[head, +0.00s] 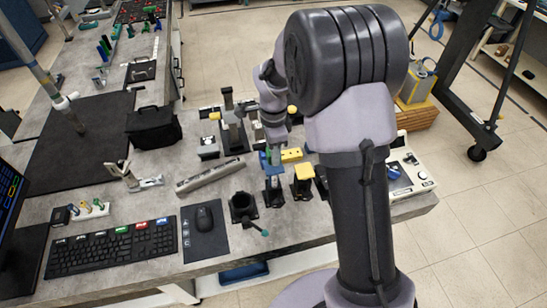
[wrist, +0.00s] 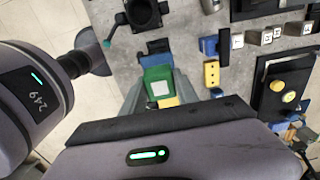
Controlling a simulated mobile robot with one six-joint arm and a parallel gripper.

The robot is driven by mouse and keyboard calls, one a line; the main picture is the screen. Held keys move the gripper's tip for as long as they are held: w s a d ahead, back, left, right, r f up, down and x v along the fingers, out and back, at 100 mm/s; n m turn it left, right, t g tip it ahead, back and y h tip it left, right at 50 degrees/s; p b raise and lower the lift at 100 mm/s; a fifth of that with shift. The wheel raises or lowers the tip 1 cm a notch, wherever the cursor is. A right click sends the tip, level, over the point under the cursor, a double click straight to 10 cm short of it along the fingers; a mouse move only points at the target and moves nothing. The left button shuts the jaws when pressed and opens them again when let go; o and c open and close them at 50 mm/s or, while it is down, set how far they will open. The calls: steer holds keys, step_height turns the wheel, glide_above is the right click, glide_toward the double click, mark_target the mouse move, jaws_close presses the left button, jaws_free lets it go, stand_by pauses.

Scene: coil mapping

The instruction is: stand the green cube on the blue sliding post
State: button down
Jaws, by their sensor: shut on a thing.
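The green cube (wrist: 157,79), with a pale square on its upper face, is between the two fingers of my gripper (wrist: 160,92) in the wrist view. The gripper is shut on it. The blue sliding post (wrist: 154,60) shows just beyond the cube, partly hidden by it. In the head view the blue post (head: 272,170) stands on a black base near the table's front edge, with my gripper right above it. I cannot tell whether the cube touches the post. My arm hides part of this area in the head view.
A yellow-topped post (head: 303,172) stands close to the right of the blue one. A yellow block with holes (wrist: 211,74) lies close by. A grey bar (head: 210,175) lies behind.

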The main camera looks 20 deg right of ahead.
step_height(320, 180, down, 3)
steer(key=shift+r, duration=0.1)
steer(key=shift+s+b, duration=0.1)
steer(key=shift+b, duration=0.2)
steer(key=c, duration=0.9)
jaws_free()
